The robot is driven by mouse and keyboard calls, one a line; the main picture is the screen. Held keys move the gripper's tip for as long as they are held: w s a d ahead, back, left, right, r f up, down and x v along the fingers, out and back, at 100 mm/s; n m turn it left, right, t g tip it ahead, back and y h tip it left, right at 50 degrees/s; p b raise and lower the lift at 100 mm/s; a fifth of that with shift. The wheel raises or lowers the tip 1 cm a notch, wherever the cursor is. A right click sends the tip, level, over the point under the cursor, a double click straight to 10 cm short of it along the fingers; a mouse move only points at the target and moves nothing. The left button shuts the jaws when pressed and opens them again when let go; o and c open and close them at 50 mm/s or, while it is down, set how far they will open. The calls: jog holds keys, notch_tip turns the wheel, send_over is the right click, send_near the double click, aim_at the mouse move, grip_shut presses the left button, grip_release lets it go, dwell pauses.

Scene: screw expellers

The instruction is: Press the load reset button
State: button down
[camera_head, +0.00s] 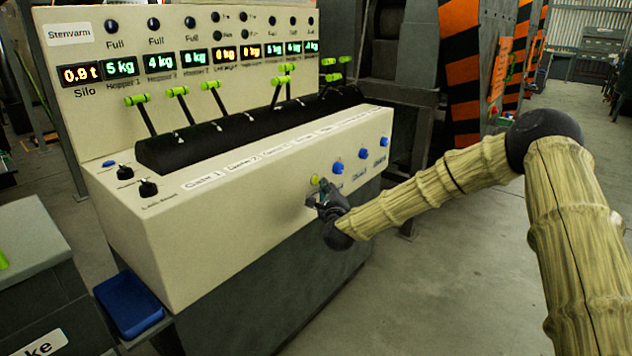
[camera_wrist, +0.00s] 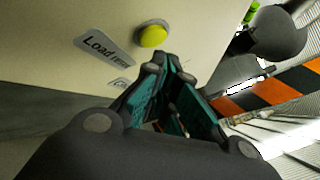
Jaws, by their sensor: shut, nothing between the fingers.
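The load reset button is a round yellow-green button (camera_wrist: 152,35) on the cream front panel, beside a label starting with "Load". It also shows in the head view (camera_head: 315,180), just above my gripper (camera_head: 325,195). In the wrist view, my gripper (camera_wrist: 165,72) has its fingertips together and empty. The tips are just below the button and appear close to the panel. I cannot tell whether they touch it.
The cream console (camera_head: 240,205) has several blue buttons (camera_head: 362,154) right of the yellow-green one. Levers with green handles (camera_head: 178,91) stand on top. A blue tray (camera_head: 128,304) is at lower left. Orange-black striped machinery (camera_head: 462,70) stands behind. The floor at right is open.

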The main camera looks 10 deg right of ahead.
dwell(0.4)
jog(key=shift+w+a+b, duration=0.25)
jog(key=shift+w+b, duration=0.05)
jog(key=shift+w, duration=0.05)
jog(key=shift+w+a, duration=0.25)
jog(key=shift+w, duration=0.1)
dwell(1.0)
dwell(0.3)
jog(key=shift+s+d+b, duration=0.3)
jog(key=shift+s+d, duration=0.15)
jog(key=shift+s, duration=0.25)
jog(key=shift+s+d, duration=0.8)
jog(key=shift+s, duration=0.2)
jog(key=shift+s+d, duration=0.75)
jog(key=shift+s, duration=0.2)
